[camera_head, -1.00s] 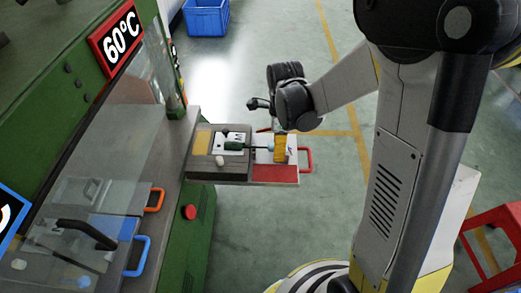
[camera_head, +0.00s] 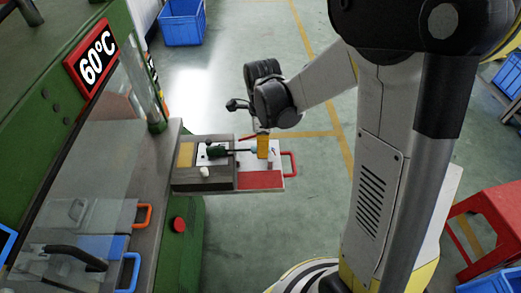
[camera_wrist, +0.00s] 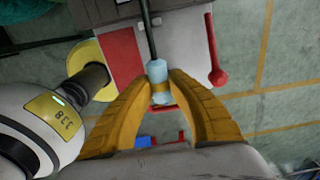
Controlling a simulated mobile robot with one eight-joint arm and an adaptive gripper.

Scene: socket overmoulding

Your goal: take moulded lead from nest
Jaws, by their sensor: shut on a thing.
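The lead has a dark green body (camera_head: 217,152) on the left, a thin dark cable and a light blue end piece (camera_wrist: 157,70). The green body lies over the white plate of the nest (camera_head: 206,172) on the pull-out board beside the green machine. My gripper (camera_head: 262,148) has yellow fingers and stands over the board's outer part. In the wrist view my gripper (camera_wrist: 161,88) is shut on the light blue end, one finger on each side. The cable (camera_wrist: 150,35) runs up out of that view. Whether the green body touches the plate cannot be told.
A red handle (camera_head: 290,165) is at the board's outer edge, close to my gripper. A white knob (camera_head: 205,171) stands at the nest's front. A red button (camera_head: 178,225) is on the machine. A red stool (camera_head: 485,225) stands right. The floor in front is free.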

